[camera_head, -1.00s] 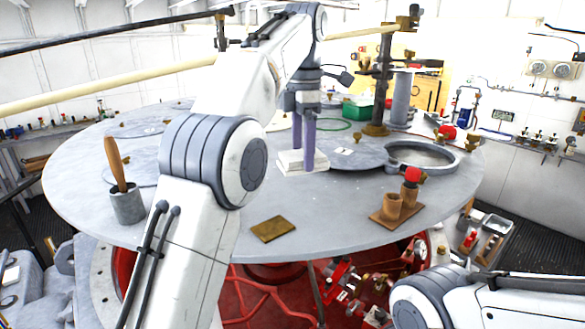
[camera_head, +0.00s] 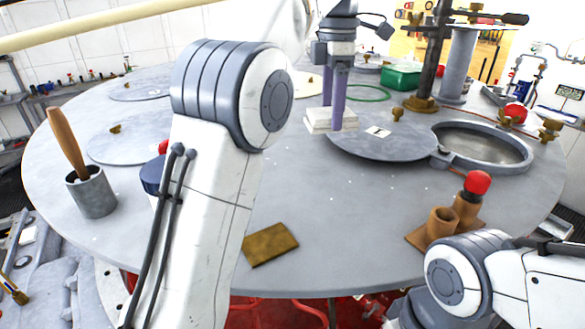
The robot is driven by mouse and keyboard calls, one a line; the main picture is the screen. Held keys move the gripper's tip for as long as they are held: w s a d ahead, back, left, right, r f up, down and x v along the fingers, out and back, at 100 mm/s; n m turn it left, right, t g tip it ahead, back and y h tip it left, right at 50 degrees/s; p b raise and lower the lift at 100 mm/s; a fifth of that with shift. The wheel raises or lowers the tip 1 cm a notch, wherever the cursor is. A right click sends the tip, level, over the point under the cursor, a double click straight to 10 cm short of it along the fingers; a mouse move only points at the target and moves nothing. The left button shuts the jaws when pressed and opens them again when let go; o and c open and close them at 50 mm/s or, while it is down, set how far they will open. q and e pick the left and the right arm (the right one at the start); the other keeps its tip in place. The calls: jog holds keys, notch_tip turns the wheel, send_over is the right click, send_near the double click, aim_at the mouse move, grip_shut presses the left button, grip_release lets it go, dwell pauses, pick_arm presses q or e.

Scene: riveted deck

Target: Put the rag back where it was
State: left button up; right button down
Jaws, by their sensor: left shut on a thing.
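The rag (camera_head: 318,121), a white folded stack, sits at the far middle of the round grey table, beside a flat grey disc. My left gripper (camera_head: 334,120) reaches down over it with two purple fingers. They are shut on the rag, one finger in front of it and the other partly behind. The rag appears to be at table height; I cannot tell whether it touches the top. My right gripper is out of view; only part of my right arm shows at the lower right.
A brown-gold flat pad (camera_head: 270,244) lies near the front edge. A grey cup (camera_head: 92,194) with a wooden handle stands left. A brown holder (camera_head: 440,226) with a red-topped piece is right.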

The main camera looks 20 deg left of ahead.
pick_arm(q)
jog(key=b, duration=0.1)
send_over(288, 176)
notch_tip(288, 176, down, 5)
jog(key=shift+w+f, duration=0.1)
jog(key=shift+f+p, duration=0.35)
jog(key=shift+f, duration=1.65)
jog(key=shift+f, duration=0.15)
jog(key=o, duration=1.2)
notch_tip(288, 176, up, 12)
jog(key=shift+r, duration=0.15)
